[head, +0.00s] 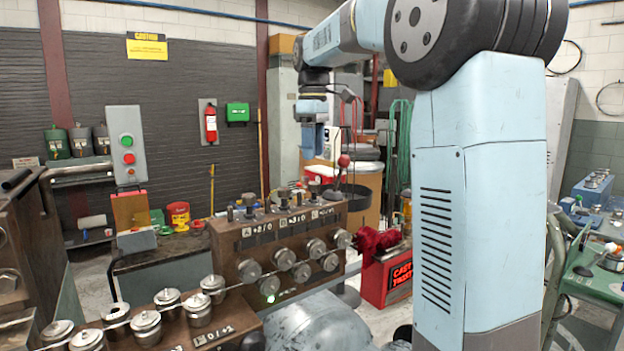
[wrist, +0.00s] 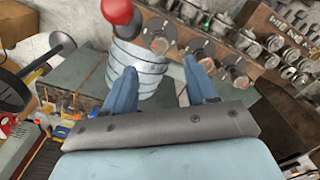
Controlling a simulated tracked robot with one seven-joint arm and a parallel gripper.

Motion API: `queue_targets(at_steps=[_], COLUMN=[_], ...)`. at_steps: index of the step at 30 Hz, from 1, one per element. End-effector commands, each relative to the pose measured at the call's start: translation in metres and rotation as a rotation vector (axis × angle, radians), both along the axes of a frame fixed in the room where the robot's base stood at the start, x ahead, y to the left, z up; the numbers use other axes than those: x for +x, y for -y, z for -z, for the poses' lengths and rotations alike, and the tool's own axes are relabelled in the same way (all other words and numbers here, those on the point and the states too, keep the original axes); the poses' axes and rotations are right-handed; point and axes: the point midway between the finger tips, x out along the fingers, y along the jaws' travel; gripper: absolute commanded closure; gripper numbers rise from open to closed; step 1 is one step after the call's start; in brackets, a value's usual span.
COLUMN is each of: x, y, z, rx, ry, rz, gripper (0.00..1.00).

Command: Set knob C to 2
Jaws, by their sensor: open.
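The brown coiler housing (head: 270,245) carries front labels that appear to read A, B and C from left to right. Small dark knobs stand along its top. The one above the C label, which I take as knob C (head: 314,193), is too small for its setting to be read. In the wrist view several round knobs sit on dark plates; the leftmost, near the red ball, may be knob C (wrist: 160,45). My gripper (wrist: 160,66) is open and empty, its two blue fingers apart, with the knobs beyond the tips. In the head view the fingers are hard to make out.
A red ball lever (head: 343,160) rises beside the housing's right end; in the wrist view its ball (wrist: 117,11) is close to my left finger. Metal rollers (head: 285,260) stick out of the front. A red box (head: 388,278) stands on the right.

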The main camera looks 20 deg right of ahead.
Motion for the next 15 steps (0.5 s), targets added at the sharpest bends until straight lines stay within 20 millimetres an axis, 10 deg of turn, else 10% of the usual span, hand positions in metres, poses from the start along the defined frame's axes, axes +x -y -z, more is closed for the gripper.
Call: queue_targets(at_steps=[15], x=[0.000], y=[0.000], z=[0.073], rx=[0.000], ry=[0.001], rz=[0.001], gripper=[0.43])
